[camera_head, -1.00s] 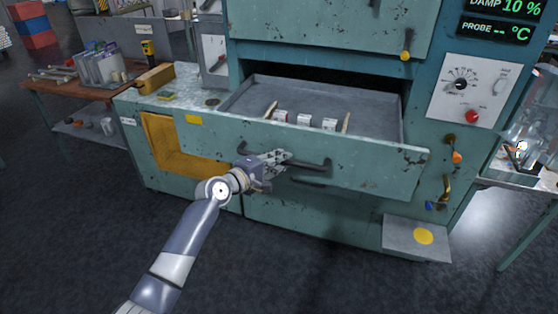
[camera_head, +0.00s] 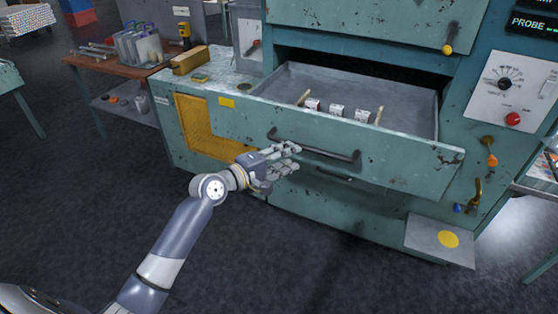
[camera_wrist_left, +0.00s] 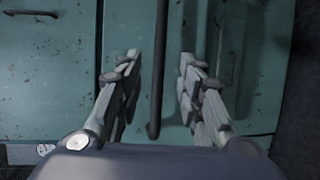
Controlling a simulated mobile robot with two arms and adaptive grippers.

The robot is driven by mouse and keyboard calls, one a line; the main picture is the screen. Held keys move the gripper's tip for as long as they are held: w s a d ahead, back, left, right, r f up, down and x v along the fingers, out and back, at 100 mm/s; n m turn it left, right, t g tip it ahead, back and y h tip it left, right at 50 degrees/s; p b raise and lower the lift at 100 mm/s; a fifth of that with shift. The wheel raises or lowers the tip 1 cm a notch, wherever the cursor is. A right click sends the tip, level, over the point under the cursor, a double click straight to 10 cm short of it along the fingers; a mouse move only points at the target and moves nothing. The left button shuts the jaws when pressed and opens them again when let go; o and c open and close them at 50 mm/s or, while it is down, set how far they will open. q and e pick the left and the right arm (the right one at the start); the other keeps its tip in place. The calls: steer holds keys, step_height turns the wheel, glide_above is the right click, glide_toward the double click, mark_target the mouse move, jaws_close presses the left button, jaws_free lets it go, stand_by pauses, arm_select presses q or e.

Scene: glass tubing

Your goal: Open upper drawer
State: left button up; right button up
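The teal upper drawer (camera_head: 400,166) is pulled out of the teal cabinet, and its grey inside (camera_head: 400,100) shows. Its dark bar handle (camera_head: 330,155) runs across the front. My left gripper (camera_head: 297,157) is in front of the handle's left part. In the left wrist view the gripper (camera_wrist_left: 160,60) has its two fingers spread apart, and the handle (camera_wrist_left: 155,100) lies between them without visible contact. Several small white-labelled pieces (camera_head: 336,110) lie in the drawer between two wooden strips. My right gripper is not in view.
A lower handle (camera_head: 333,176) is on the cabinet front below the drawer. A grey plate with a yellow disc (camera_head: 448,239) juts out at the lower right. A brown side table (camera_head: 100,63) stands at the left. The dark floor in front is clear.

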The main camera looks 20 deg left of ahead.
arm_select(q)
steer(key=shift+v, duration=1.5)
steer(key=s+a+f+m+g+y+b, duration=0.1)
steer(key=s+a+f+g+y, duration=0.1)
steer(key=f, duration=1.1)
steer(key=s+a+f+m+g+y+b, duration=0.1)
steer(key=s+a+f+g+y, duration=0.1)
steer(key=f, duration=1.1)
steer(key=s+f+m+g+y, duration=0.1)
steer(key=s+f+m, duration=0.1)
steer(key=s+f, duration=0.45)
steer(key=s+f+m+g, duration=0.1)
steer(key=s+f+g, duration=0.15)
steer(key=f, duration=0.75)
steer(key=s+d+f+m+g+y+b, duration=0.25)
steer(key=s+f+m, duration=0.35)
steer(key=s+f, duration=1.2)
steer(key=s+d+f+m+g, duration=0.1)
steer(key=s+f+m, duration=0.1)
steer(key=s, duration=0.9)
steer(key=s+d+f+m+g, duration=0.1)
steer(key=s+f+m+g, duration=0.1)
steer(key=s, duration=0.8)
steer(key=shift+s+d+f+m+g+h+b, duration=0.35)
steer(key=shift+f+m+b, duration=0.1)
steer(key=shift+f+m, duration=0.3)
